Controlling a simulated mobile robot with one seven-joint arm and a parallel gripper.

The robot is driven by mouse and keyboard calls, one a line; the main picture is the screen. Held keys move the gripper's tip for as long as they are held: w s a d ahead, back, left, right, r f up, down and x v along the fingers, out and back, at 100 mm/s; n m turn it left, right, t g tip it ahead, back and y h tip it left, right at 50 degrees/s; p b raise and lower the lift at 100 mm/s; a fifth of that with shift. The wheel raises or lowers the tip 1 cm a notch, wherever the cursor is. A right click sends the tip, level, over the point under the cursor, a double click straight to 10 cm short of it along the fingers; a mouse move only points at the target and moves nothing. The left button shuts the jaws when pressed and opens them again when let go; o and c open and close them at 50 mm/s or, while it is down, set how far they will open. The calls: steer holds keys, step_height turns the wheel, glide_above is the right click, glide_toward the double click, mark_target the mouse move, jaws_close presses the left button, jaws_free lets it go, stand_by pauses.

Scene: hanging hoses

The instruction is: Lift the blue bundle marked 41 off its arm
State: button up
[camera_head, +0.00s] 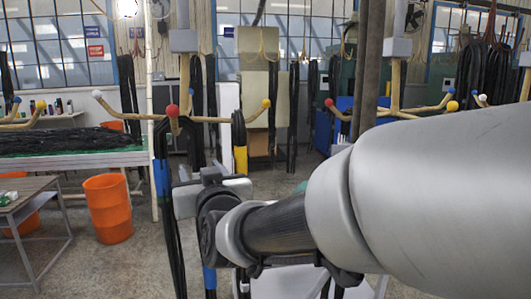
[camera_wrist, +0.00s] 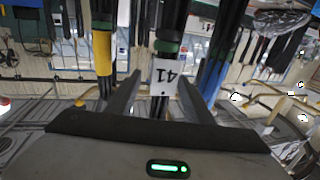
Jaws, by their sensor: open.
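My gripper (camera_wrist: 160,88) is open. In the wrist view, which looks upside down, a white tag marked 41 (camera_wrist: 165,77) shows between its fingers, against a dark hose bundle (camera_wrist: 172,14). A dark green band (camera_wrist: 167,46) shows beside the tag. I see no clear blue on this bundle there. A bundle with a blue band (camera_wrist: 212,76) is just right of the fingers. In the head view, a blue-banded bundle (camera_head: 161,178) hangs left of my gripper, and another blue band (camera_head: 209,278) shows below it. My wrist hides the fingers there.
A yellow-banded bundle (camera_head: 240,158) hangs to the right, and it also shows left of the fingers in the wrist view (camera_wrist: 102,52). The rack's tan arms end in red (camera_head: 172,110), yellow and white balls. An orange bin (camera_head: 108,208) and a table stand at left.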

steer(key=shift+w, duration=0.1)
steer(key=shift+c, duration=0.2)
jaws_close()
steer(key=shift+r, duration=0.2)
steer(key=shift+r, duration=0.1)
